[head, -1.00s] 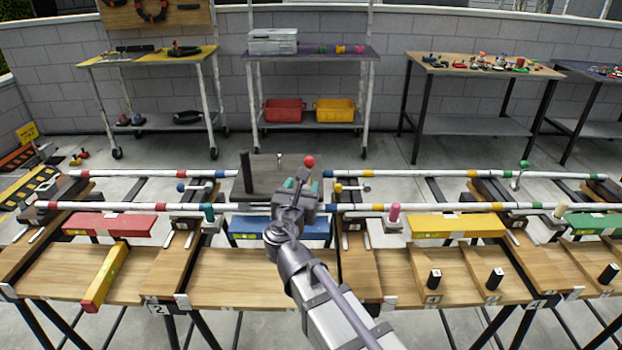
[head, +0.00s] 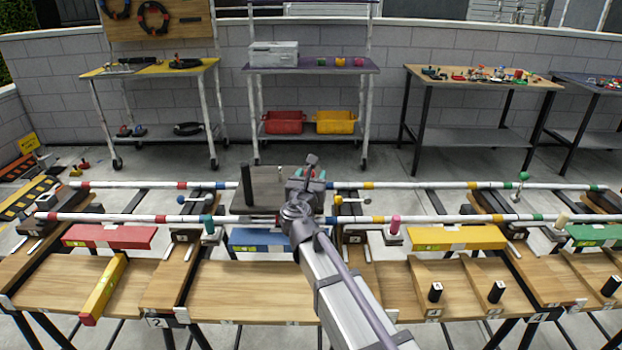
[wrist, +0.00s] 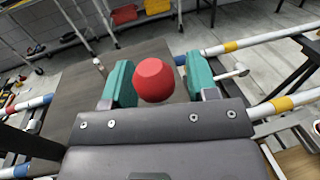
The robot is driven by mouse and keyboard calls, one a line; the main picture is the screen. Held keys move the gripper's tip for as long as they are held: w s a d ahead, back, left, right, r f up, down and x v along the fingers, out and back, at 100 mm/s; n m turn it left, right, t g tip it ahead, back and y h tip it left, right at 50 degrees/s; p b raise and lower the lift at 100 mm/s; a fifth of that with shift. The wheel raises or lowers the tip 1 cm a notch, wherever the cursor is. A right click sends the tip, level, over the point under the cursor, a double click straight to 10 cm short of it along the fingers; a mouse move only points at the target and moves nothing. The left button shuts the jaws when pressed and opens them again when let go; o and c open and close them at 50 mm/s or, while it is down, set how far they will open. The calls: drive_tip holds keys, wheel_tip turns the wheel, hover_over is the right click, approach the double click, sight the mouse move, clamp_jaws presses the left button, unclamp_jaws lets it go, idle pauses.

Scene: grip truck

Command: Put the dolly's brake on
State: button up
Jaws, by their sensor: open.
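The dolly (head: 268,186) is a grey flat platform on the white rails, with a black upright post (head: 246,184) at its left. In the wrist view its grey deck (wrist: 115,78) fills the left and middle. A round red knob (wrist: 155,80), which looks like the brake lever's handle, sits between the green pads of my gripper (wrist: 161,80). The jaws are open, with a gap showing beside the knob on each side. In the head view my gripper (head: 309,176) is over the dolly's right part and largely hides the knob. The lever's shaft is hidden.
White rails (head: 120,218) with coloured bands run across the bench, front and back. A blue block (head: 250,239) lies in front of the dolly, red (head: 110,236) and yellow (head: 440,238) ones to the sides. A pink peg (head: 395,225) stands to the right.

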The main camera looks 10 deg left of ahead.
drive_tip(key=shift+c, duration=0.4)
clamp_jaws()
